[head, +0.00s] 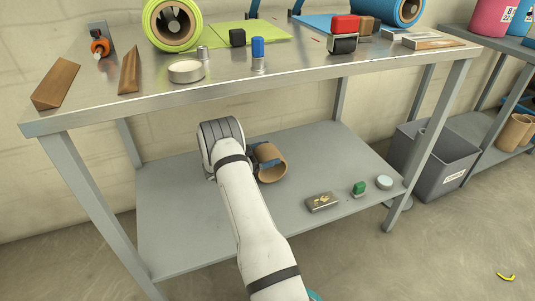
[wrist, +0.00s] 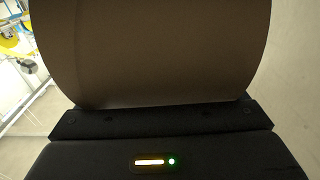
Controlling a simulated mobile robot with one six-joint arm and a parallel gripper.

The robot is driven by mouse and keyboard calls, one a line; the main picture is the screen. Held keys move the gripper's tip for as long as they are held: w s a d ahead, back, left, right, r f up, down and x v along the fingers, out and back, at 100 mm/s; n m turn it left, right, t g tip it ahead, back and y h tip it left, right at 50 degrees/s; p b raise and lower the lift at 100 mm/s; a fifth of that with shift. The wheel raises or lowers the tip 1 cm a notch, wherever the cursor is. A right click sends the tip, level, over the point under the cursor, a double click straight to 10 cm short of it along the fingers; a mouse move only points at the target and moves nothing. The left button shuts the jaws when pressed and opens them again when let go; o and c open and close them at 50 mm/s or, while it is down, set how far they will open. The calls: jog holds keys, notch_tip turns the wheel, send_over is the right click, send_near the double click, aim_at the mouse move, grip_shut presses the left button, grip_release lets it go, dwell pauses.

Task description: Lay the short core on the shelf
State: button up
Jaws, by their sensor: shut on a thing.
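The short core (head: 274,168), a brown cardboard tube, is under the tabletop, over the middle of the grey lower shelf (head: 180,225). My gripper (head: 258,162) reaches in from the front, largely hidden by my white arm, and is shut on the core. In the wrist view the core (wrist: 150,50) fills the upper middle, held against my dark gripper (wrist: 160,118). The core's open end faces right. I cannot tell whether its underside touches the shelf or hangs just above it.
On the shelf's right part lie a small tin (head: 323,202), a green item (head: 359,188) and a pale round tin (head: 384,182). The shelf's left part is clear. The metal tabletop (head: 150,108) overhangs it, and a grey bin (head: 435,165) stands right.

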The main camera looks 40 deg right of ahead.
aim_at(257, 158)
jog(key=shift+f, duration=0.4)
jog(key=o, duration=0.7)
jog(key=shift+v, duration=4.05)
